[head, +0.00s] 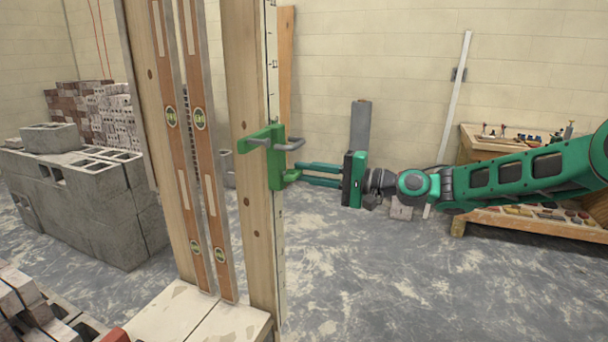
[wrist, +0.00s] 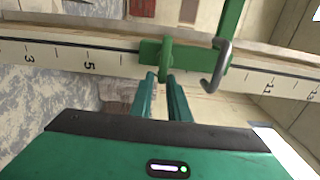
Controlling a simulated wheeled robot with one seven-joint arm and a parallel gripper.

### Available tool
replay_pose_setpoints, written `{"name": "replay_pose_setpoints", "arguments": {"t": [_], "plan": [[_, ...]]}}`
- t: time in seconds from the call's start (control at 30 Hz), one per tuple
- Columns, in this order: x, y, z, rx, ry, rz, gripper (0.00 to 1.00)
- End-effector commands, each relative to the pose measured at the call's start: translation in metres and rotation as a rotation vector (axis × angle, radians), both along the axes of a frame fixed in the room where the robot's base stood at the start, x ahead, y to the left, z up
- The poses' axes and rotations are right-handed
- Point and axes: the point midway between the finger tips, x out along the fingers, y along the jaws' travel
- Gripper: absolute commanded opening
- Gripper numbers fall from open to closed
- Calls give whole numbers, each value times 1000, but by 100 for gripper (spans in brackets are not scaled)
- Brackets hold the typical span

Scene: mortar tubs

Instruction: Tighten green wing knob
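A green clamp bracket (head: 277,158) sits on the upright wooden post, around its edge, with a grey hooked rod (head: 290,145) at its top. The green wing knob (head: 291,176) sticks out from the bracket's lower right side. In the wrist view the knob (wrist: 166,55) stands in front of the green bracket, beside the grey hook (wrist: 217,66). My gripper (head: 299,174) points left at the knob with a narrow gap between its two long fingers. In the wrist view the fingertips (wrist: 162,76) are at the knob's near end; I see no clear grip on it.
A white measuring scale (wrist: 95,56) runs along the post (head: 250,190). Spirit levels (head: 190,150) stand left of it. Concrete blocks (head: 85,190) are at the left, and a wooden tool bench (head: 500,220) stands behind my arm. The floor around my gripper is open.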

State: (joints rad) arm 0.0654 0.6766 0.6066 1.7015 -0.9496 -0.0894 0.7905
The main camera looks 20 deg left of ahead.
Motion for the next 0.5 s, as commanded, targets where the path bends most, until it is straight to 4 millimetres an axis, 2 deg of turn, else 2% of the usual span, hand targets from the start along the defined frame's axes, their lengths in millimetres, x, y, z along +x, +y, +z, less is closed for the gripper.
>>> {"name": "replay_pose_setpoints", "arguments": {"t": [0.33,0.5], "plan": [[-3,1,1,2,0,6,29],[-4,-12,0,1,1,6,29]]}}
